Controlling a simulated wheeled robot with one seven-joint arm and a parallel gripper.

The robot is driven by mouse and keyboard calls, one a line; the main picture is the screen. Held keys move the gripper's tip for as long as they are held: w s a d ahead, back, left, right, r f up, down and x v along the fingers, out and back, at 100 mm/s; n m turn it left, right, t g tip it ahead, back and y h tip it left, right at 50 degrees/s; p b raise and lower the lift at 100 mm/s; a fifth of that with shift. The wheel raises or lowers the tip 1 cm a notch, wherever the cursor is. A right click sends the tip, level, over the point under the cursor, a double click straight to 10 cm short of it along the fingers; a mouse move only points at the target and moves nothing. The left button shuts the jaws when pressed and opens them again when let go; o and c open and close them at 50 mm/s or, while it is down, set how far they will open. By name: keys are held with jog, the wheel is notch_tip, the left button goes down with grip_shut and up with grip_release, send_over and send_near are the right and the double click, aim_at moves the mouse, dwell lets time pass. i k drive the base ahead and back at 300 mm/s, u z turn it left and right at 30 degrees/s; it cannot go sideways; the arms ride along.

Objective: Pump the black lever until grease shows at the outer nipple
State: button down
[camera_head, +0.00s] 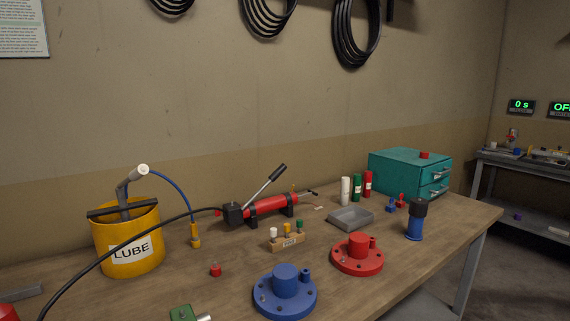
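The black lever (277,172) has a black grip on a bright metal rod. It slants up to the right from the red grease pump (270,205), which lies in black brackets on the wooden bench. A black hose runs from the pump's dark end block (233,216) leftward and down out of the picture. A blue flanged housing (285,284) and a red flanged housing (358,253) stand at the front, each with small fittings. I cannot tell which fitting is the outer nipple, and no grease is discernible. My gripper is not in view.
A yellow LUBE bucket (130,262) stands left, with a blue hose to a brass-coloured fitting (195,237). A small wooden rack (287,241), grey tray (350,218), teal drawer box (410,170) and blue-black cylinder (416,222) share the bench. A distant display (521,105) reads "0 s".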

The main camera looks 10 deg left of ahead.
aim_at(283, 166)
jog(key=u, duration=0.35)
jog(key=i, duration=0.85)
jog(key=u, duration=0.6)
